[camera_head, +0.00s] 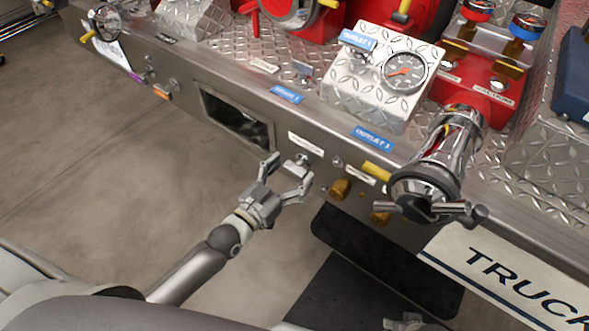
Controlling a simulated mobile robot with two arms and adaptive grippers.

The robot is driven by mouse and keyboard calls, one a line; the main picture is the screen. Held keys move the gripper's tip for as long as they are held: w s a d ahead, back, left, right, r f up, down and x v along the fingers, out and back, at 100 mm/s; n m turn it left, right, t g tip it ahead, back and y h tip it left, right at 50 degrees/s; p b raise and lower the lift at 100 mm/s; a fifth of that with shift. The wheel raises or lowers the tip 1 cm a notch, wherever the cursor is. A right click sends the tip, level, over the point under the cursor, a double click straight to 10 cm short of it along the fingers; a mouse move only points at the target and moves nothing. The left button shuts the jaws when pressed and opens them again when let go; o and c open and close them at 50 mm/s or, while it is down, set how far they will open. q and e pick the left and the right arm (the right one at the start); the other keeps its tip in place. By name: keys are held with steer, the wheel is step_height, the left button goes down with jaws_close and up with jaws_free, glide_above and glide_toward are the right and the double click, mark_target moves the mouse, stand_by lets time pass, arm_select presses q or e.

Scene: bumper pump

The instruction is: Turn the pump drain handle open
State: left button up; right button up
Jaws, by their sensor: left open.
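My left gripper (287,172) is open, reaching in from the lower left to the front face of the metal bumper (175,97). A small silver knob (303,160) sits on the bumper just ahead of its fingertips, below a white label (306,144) too small to read. It may be the pump drain handle; I cannot tell for certain. The fingers look empty, and I cannot tell whether they touch the knob. A small part of what looks like my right gripper (405,322) shows at the bottom edge, mostly cut off.
A gauge panel (372,85) stands above. Open floor (100,170) lies at left.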

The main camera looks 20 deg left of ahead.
arm_select(q)
steer(key=shift+x, duration=0.8)
arm_select(e)
steer(key=shift+w+r, duration=0.1)
steer(key=shift+r, duration=0.3)
arm_select(q)
steer(key=shift+c, duration=0.4)
steer(key=c, duration=0.9)
